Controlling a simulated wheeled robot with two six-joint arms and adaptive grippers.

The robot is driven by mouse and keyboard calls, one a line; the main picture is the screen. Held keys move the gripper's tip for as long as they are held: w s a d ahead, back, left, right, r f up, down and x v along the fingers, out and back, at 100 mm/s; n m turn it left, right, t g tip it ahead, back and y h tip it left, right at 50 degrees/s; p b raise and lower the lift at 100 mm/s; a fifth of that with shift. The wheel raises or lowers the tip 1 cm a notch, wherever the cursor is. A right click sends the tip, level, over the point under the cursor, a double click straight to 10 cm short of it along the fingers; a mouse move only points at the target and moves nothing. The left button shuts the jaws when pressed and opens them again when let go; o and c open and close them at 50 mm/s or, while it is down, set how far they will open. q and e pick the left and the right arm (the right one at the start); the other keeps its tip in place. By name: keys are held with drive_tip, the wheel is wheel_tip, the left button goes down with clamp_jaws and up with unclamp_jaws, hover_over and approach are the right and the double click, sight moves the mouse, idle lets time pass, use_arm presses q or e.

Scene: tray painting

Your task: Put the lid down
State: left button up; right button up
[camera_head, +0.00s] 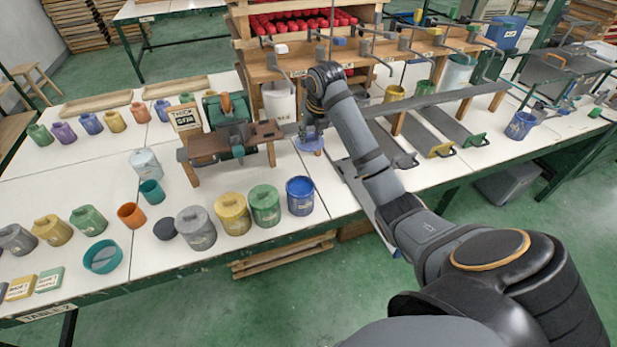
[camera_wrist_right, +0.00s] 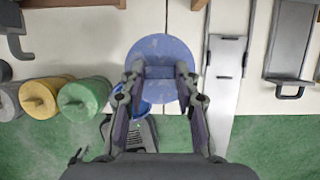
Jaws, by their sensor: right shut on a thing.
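My right gripper (camera_head: 311,131) is shut on a round blue lid (camera_head: 309,146) and holds it over the white table, behind an open blue pot (camera_head: 300,197). In the right wrist view the lid (camera_wrist_right: 160,47) is a flat blue disc, and the fingers of my gripper (camera_wrist_right: 160,77) close on its middle part. Part of the blue pot (camera_wrist_right: 145,107) shows below the lid between the fingers. Whether the lid touches the table is hard to tell. My left gripper is not in view.
Lidded green (camera_head: 264,205), yellow (camera_head: 233,214) and grey (camera_head: 195,228) pots stand in a row left of the blue pot. A wooden stand with a sign (camera_head: 185,117) is left of my gripper. Grey trays (camera_head: 427,130) lie to the right.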

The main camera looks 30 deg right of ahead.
drive_tip(key=shift+a, duration=0.25)
drive_tip(key=shift+w+f, duration=0.15)
drive_tip(key=shift+f, duration=0.1)
wheel_tip(320, 180, down, 18)
drive_tip(key=shift+r+p, duration=0.1)
drive_tip(key=shift+p, duration=0.4)
drive_tip(key=o, duration=0.6)
drive_tip(key=shift+o, duration=0.2)
drive_tip(key=shift+r, duration=0.15)
drive_tip(key=v, duration=1.1)
drive_tip(key=shift+r, duration=0.35)
drive_tip(key=shift+a, duration=0.1)
